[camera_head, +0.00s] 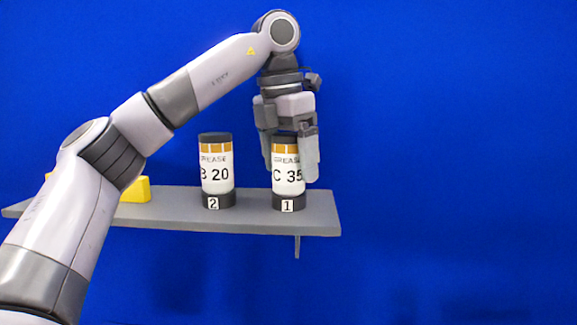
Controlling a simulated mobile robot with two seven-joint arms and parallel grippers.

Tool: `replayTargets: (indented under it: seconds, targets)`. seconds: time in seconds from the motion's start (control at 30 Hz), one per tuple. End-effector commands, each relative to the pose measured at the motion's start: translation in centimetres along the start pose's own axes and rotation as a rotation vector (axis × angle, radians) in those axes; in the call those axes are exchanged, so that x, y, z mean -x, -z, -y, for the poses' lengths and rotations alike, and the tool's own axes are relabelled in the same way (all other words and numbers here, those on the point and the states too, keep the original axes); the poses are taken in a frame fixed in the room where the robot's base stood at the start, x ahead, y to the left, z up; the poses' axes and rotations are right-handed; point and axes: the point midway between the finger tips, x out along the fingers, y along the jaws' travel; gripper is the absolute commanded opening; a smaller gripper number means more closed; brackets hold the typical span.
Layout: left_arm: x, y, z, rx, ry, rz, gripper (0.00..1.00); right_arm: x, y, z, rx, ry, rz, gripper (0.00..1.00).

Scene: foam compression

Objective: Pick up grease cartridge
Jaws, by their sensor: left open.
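Two grease cartridges stand upright on a grey shelf (140,212). The cartridge marked "C 35" (287,183) stands at the right, in a dark base labelled 1. The cartridge marked "B 20" (215,181) stands to its left, in a dark base labelled 2. My left gripper (288,160) points down over the "C 35" cartridge, open, with one finger on each side of its upper part. The right finger hides part of the cartridge's right edge. I cannot tell whether the fingers touch it. My right gripper is not in view.
A yellow block (134,190) lies on the left part of the shelf, partly behind my left arm. The shelf ends just right of the "C 35" cartridge, with a thin bracket below it. A plain blue background fills the rest.

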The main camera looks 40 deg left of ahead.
Motion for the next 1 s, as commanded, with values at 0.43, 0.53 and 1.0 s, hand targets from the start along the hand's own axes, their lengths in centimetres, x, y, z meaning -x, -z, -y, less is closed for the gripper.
replayTargets:
  seconds: [0.43, 0.53, 1.0]
  targets:
    - [-0.65, 0.02, -0.01, 0.0, -0.001, 0.001, 0.69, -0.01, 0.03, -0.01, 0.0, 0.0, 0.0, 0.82]
    - [-0.64, 0.02, -0.01, 0.0, 0.0, 0.001, 0.36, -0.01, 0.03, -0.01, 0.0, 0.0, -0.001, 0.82]
    - [-0.17, -0.05, 0.04, -0.001, 0.0, 0.004, 0.23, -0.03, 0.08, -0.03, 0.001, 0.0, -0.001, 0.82]
